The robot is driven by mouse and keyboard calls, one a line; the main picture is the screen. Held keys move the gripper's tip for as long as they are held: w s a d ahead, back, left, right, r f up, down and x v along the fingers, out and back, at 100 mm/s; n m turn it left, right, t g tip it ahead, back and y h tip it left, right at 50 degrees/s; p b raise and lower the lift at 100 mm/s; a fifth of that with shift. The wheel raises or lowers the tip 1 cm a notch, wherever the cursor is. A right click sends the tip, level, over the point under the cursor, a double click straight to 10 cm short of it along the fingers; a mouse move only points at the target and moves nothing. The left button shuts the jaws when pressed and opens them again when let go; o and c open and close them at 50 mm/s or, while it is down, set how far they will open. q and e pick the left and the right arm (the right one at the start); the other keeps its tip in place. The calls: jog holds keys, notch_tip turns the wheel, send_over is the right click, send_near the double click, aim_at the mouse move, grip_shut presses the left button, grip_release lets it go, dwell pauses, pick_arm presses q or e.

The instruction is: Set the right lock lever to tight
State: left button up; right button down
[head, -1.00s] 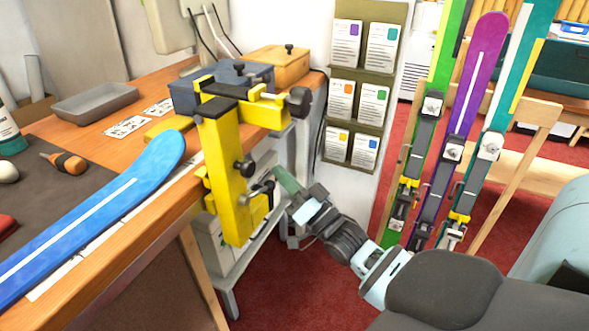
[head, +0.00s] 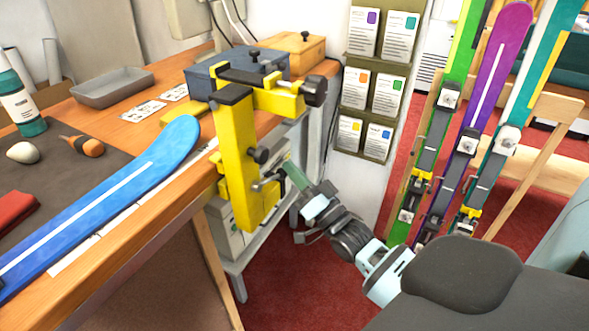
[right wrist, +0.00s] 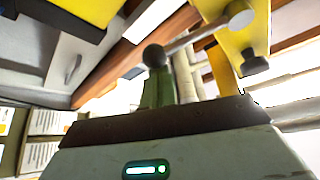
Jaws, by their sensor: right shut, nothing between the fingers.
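A yellow clamp (head: 236,150) stands at the right edge of the bench. A small grey lock lever (head: 266,183) sits low on its right side. In the right wrist view the lever (right wrist: 195,40) runs from a round metal pivot on the yellow body down-left to a dark ball knob (right wrist: 154,55). My right gripper (head: 291,172) is shut and empty, with its green fingertips just right of the lever. In the right wrist view the fingers (right wrist: 168,85) are right by the knob; I cannot tell whether they touch. My left gripper is out of view.
A blue ski (head: 110,205) lies along the bench, its tip near the clamp. A blue box (head: 230,80) and a wooden box (head: 290,55) stand behind the clamp. Skis on a rack (head: 545,120) stand at right. Red floor is open below my right arm.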

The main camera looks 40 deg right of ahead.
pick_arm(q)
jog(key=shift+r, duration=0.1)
pick_arm(e)
jog(key=shift+f, duration=0.15)
jog(key=shift+s+a+f+m+g+h+p, duration=0.4)
jog(key=shift+a+f+m+g+h+p, duration=0.65)
jog(key=shift+m, duration=1)
jog(key=shift+s+a+f+m+g+h+p, duration=0.55)
jog(key=shift+a+f+m+p, duration=0.6)
jog(key=shift+m+p, duration=0.7)
jog(key=shift+s+a+f+m+g+h+p, duration=0.3)
jog(key=shift+a+f+m+g+h+p, duration=0.55)
jog(key=shift+m, duration=1.35)
jog(key=shift+s+a+f+t+p, duration=0.2)
jog(key=shift+a+f+t+p, duration=0.2)
jog(key=shift+f, duration=0.1)
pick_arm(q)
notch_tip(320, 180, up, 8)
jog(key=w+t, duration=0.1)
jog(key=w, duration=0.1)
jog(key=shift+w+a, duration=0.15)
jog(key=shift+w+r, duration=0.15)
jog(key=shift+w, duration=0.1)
pick_arm(e)
jog(key=shift+a, duration=0.1)
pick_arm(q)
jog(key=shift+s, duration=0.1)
